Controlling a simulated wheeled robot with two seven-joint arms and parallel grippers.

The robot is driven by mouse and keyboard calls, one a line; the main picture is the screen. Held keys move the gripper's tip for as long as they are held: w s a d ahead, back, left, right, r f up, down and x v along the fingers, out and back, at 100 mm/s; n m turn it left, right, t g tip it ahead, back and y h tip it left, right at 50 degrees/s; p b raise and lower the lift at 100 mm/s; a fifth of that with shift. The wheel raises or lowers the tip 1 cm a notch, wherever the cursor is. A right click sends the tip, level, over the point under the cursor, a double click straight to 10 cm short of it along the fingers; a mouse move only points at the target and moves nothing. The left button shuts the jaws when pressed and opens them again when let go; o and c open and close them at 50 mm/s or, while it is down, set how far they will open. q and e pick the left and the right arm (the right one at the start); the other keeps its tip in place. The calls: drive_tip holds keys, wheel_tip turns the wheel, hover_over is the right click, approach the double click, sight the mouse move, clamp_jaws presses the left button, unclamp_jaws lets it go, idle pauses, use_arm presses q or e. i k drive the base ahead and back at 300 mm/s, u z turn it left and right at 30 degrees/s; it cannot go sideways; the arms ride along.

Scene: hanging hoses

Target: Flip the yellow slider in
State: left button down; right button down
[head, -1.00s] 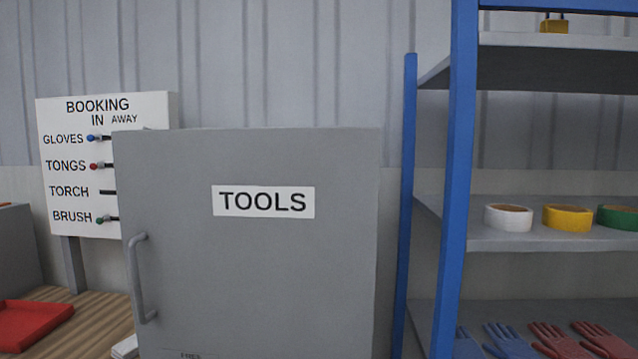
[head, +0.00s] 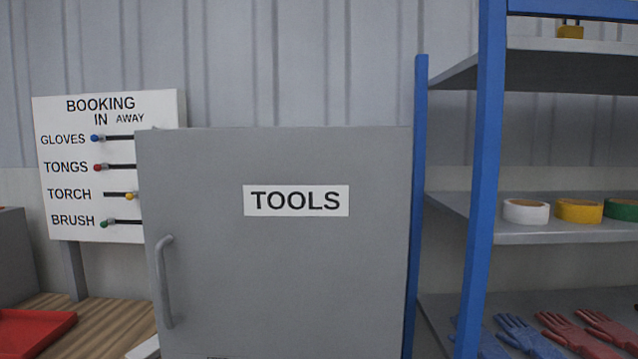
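The white booking board (head: 70,150) stands at the left in the head view, with columns marked IN and AWAY. The yellow slider (head: 131,195) is in the TORCH row, to the right of the other sliders, under the AWAY side. The blue slider (head: 95,138), red slider (head: 97,167) and green slider (head: 104,224) sit further left, on the IN side. The board's right part is hidden behind the grey cabinet. Neither of my grippers is in view.
A grey TOOLS cabinet (head: 290,270) with a handle (head: 163,280) on its left side stands in front of the board's right edge. A blue-framed shelf (head: 485,180) holds tape rolls and gloves at the right. A red tray (head: 32,333) lies at lower left.

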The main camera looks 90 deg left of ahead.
sight(130, 197)
drive_tip(key=u, duration=0.05)
drive_tip(key=k, duration=1.45)
drive_tip(key=u, duration=2.3)
